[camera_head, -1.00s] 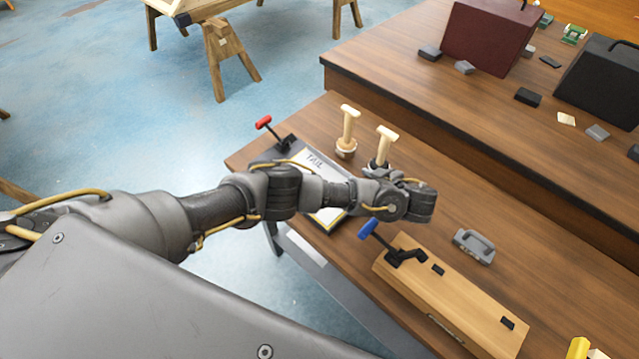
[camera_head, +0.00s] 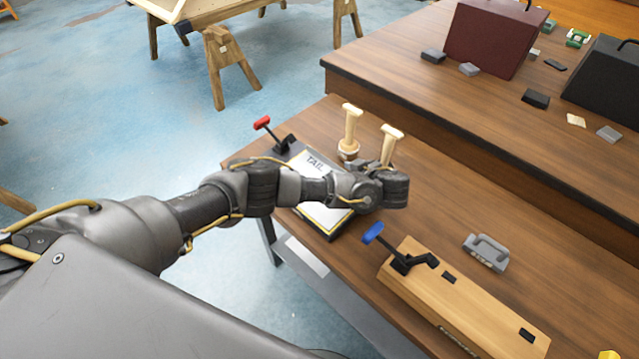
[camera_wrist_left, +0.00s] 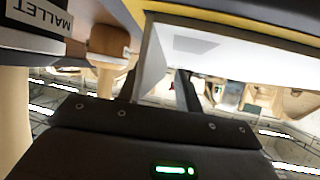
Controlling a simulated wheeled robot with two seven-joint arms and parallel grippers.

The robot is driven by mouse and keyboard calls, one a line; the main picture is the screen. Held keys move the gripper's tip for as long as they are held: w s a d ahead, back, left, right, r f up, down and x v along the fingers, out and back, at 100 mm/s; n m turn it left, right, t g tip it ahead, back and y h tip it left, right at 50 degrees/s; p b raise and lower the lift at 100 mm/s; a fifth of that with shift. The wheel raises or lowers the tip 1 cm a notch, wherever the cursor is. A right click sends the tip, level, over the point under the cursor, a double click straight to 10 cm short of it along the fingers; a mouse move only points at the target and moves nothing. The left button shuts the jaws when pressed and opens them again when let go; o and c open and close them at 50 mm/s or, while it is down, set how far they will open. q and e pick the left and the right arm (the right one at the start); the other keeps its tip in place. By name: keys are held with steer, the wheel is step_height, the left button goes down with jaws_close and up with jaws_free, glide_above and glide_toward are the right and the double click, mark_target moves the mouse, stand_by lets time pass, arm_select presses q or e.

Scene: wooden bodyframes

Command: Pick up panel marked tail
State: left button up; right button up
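The panel marked TAIL (camera_head: 315,168) lies on the workbench, with a white face, yellow border and dark edge. My left forearm and wrist cross over it and hide its middle. A white surface with a yellow strip, seemingly the panel (camera_wrist_left: 205,48), is close in the left wrist view. My left gripper (camera_wrist_left: 160,92) shows there as two dark fingers apart, close to the white surface; I cannot tell if they touch it. In the head view the left gripper (camera_head: 388,186) is at the panel's right side, its fingertips not clear. My right gripper is not in view.
Two wooden-handled mallets (camera_head: 350,128) stand just behind the panel; a MALLET label (camera_wrist_left: 40,14) shows in the wrist view. A red-handled clamp (camera_head: 276,136) is at the panel's far left. A wooden block with a blue-handled clamp (camera_head: 460,300) and a grey item (camera_head: 486,252) are to the right.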

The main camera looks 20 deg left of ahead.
arm_select(q)
steer(key=shift+a+f, duration=0.1)
steer(key=shift+a, duration=0.05)
steer(key=shift+w, duration=0.1)
jaws_close()
stand_by(0.4)
